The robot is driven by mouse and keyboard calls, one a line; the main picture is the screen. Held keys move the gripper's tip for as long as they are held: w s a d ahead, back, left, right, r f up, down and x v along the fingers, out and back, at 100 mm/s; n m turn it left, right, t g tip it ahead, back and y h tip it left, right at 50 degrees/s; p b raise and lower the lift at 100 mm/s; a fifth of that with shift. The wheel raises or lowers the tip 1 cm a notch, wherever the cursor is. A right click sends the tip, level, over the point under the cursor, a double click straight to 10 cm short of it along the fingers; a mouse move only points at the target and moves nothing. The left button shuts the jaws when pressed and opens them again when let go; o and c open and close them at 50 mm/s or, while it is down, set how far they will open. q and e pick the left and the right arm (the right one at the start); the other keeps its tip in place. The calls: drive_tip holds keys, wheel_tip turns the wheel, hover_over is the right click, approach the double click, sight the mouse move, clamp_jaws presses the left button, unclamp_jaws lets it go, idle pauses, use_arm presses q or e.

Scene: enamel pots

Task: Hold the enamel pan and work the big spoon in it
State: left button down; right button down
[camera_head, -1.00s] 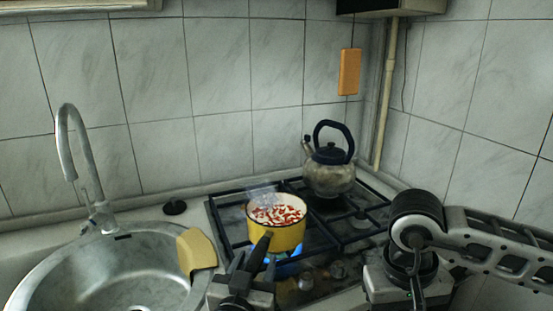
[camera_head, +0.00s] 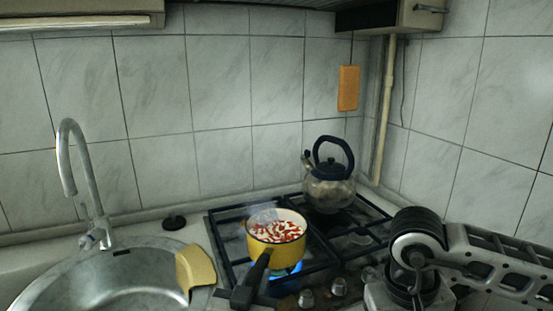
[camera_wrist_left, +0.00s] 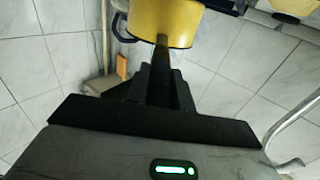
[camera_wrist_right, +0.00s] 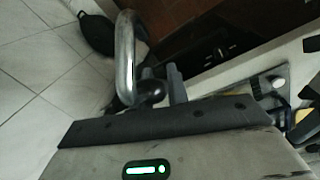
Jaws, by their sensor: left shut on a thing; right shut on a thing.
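The yellow enamel pan (camera_head: 265,247) stands over a lit blue flame, with white and red pieces in it and faint steam above. Its dark handle (camera_head: 257,275) points down the picture toward my left gripper (camera_head: 247,297). The left wrist view shows my left gripper (camera_wrist_left: 163,85) shut on this handle, with the pan's yellow wall (camera_wrist_left: 165,22) just beyond. In the right wrist view my right gripper (camera_wrist_right: 160,92) is shut on a dark rounded thing (camera_wrist_right: 151,92). I cannot tell whether this is the big spoon's handle. No spoon shows in the pan.
A kettle (camera_head: 330,188) stands on the stove grate (camera_head: 222,240) behind the pan. A steel sink (camera_head: 110,275) with a tap (camera_head: 75,160) is at the left, a yellow cloth-like thing (camera_head: 195,268) on its rim. A chrome tube (camera_wrist_right: 125,55) is close to my right fingers.

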idle(0.6)
drive_tip(key=w+a+r+m+t+y, duration=0.2)
drive_tip(key=w+a+r+m, duration=0.4)
drive_tip(key=w+r+m, duration=0.3)
drive_tip(key=w+a+r+m+t+y, duration=0.3)
drive_tip(key=w+a+r+m, duration=0.25)
drive_tip(key=w+m, duration=0.45)
drive_tip(key=w+a+r+m+t+y, duration=0.2)
drive_tip(key=w+a+r+m, duration=0.3)
drive_tip(key=w+r+m, duration=0.5)
wheel_tip(320, 180, down, 12)
drive_tip(key=n, duration=0.1)
drive_tip(key=shift+w+n, duration=0.3)
drive_tip(key=shift+w, duration=0.1)
drive_tip(key=shift+a+f, duration=0.1)
